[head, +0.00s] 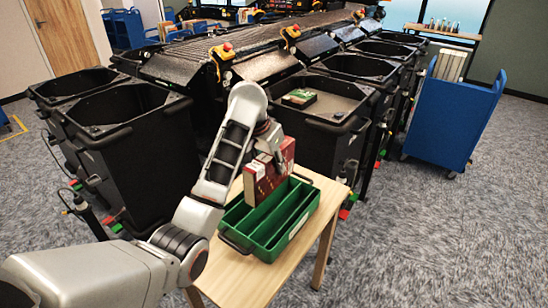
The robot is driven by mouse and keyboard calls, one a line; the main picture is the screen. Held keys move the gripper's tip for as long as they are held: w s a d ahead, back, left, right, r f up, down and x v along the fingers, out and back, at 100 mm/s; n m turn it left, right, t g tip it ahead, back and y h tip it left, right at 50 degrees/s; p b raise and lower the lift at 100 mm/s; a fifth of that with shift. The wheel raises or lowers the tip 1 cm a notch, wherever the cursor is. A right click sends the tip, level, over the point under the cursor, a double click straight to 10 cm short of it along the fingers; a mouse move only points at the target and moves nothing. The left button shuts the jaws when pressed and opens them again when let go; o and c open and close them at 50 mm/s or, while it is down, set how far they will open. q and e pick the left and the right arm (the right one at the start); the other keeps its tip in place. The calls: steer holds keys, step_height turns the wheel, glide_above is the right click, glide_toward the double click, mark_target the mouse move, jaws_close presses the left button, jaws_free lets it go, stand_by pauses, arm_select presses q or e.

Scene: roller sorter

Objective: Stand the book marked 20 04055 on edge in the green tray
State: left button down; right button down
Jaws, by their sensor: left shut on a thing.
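A red book with a pale label (265,180) is held upright over the back left part of the green tray (275,251). My left gripper (270,158) is shut on the red book from above. The book's marking is too small to read. The tray has long parallel slots and stands on a small wooden table. I cannot tell whether the book's lower edge touches the tray. My right gripper is not in view.
The wooden table (237,279) has bare top in front of the tray. Black bins stand behind and left; one bin (325,110) holds a green book (299,98). A blue cart (447,115) stands right. Carpet at the right is clear.

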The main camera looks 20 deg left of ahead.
arm_select(q)
steer(key=shift+f, duration=1.5)
step_height(320, 180, down, 2)
steer(key=shift+f, duration=1.35)
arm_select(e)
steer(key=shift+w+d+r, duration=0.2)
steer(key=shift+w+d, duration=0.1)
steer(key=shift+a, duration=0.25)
arm_select(q)
steer(key=shift+f, duration=0.75)
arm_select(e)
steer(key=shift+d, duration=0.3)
arm_select(q)
steer(key=shift+f, duration=0.3)
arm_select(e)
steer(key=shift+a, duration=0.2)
arm_select(q)
steer(key=c, duration=1.6)
jaws_free()
